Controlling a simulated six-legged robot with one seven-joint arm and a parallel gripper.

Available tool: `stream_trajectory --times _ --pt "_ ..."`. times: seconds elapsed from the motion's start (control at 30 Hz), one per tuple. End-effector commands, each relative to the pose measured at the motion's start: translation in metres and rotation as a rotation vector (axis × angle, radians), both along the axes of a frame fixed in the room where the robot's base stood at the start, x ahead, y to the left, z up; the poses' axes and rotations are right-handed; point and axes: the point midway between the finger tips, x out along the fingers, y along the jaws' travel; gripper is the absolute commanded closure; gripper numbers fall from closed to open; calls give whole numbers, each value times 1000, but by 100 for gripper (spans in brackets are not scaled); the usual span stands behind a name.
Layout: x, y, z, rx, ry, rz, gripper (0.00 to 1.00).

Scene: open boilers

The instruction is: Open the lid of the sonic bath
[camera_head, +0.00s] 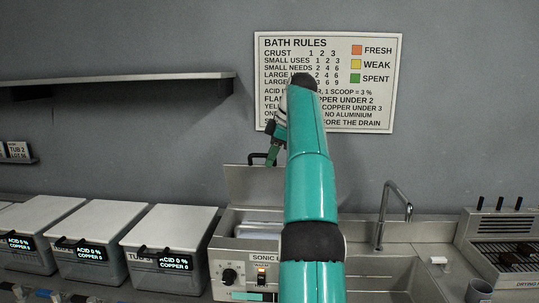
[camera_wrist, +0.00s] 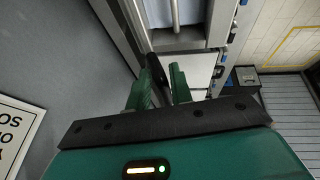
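The sonic bath (camera_head: 245,262) stands on the counter left of the sink, partly hidden behind my arm. Its grey lid (camera_head: 252,187) is raised and stands roughly upright near the wall, with a black handle (camera_head: 262,157) at its top edge. My gripper (camera_head: 273,152) is at the lid's top, beside the handle, and small in the head view. In the wrist view, the two green fingers of my gripper (camera_wrist: 163,88) are apart, and the black handle (camera_wrist: 156,68) shows near the left finger. I cannot tell whether they touch.
Three lidded tubs (camera_head: 112,212) with acid and copper displays stand left of the bath. A sink with a tap (camera_head: 388,212) is to the right, then a drying unit (camera_head: 500,240). A shelf (camera_head: 120,77) and a rules sign (camera_head: 330,55) are on the wall.

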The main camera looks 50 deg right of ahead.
Motion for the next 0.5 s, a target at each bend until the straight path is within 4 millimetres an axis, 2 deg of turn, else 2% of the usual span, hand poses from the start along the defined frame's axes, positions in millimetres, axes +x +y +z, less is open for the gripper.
stream_trajectory --times 0.5 --pt "1 3 5 0 -8 6 66"
